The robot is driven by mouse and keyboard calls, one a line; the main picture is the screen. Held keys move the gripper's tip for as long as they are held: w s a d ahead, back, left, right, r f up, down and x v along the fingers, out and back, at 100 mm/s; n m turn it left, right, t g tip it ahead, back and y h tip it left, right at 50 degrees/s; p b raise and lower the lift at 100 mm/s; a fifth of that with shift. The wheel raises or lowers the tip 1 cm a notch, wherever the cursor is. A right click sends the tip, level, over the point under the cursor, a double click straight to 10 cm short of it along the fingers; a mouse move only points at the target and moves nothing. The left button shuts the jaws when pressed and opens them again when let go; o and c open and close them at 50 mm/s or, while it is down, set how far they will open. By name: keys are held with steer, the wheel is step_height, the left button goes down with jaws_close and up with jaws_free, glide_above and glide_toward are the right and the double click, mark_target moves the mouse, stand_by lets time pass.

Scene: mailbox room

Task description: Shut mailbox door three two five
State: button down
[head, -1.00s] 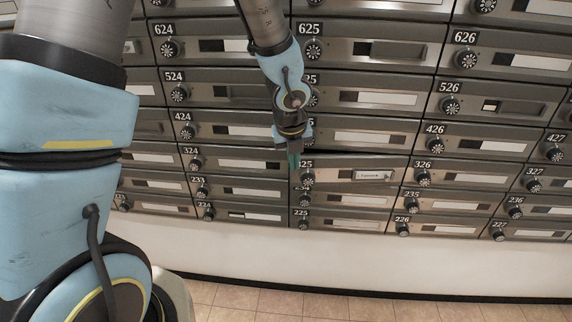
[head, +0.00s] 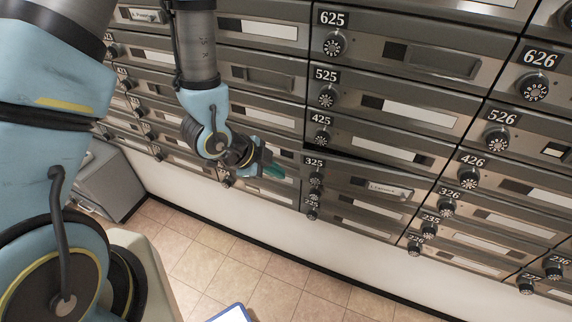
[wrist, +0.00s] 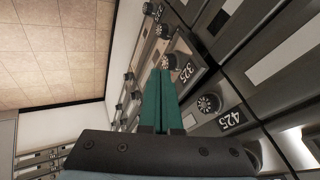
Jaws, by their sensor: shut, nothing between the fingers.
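Mailbox door 325 (head: 350,180) is a grey metal door with a round dial, a number plate and a name label. It stands slightly out from the bank, with a dark gap along its upper edge in the head view. In the wrist view door 325 (wrist: 192,62) is just beyond the fingertips, its edge raised from its neighbours. My gripper (head: 273,169) is left of the door's numbered end, its green fingers pointing right toward it. In the wrist view my gripper (wrist: 158,92) has its fingers together and empty. I cannot tell whether the tips touch the door.
Door 425 (head: 385,142) is directly above, and door 326 (head: 475,213) is to the right; both look flush. A grey box (head: 107,183) stands on the floor at left. The tiled floor (head: 200,255) before the white wall base is mostly clear.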

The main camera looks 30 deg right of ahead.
steer(key=shift+w+d+f+b, duration=0.45)
steer(key=shift+d+f+b, duration=0.9)
steer(key=shift+d+b, duration=0.25)
steer(key=shift+w+d+f+b, duration=0.45)
steer(key=shift+d+f+b, duration=0.95)
steer(key=shift+b, duration=0.35)
steer(key=shift+w+d+f+b, duration=0.45)
steer(key=shift+d+f+b, duration=0.8)
steer(key=shift+d+b, duration=0.35)
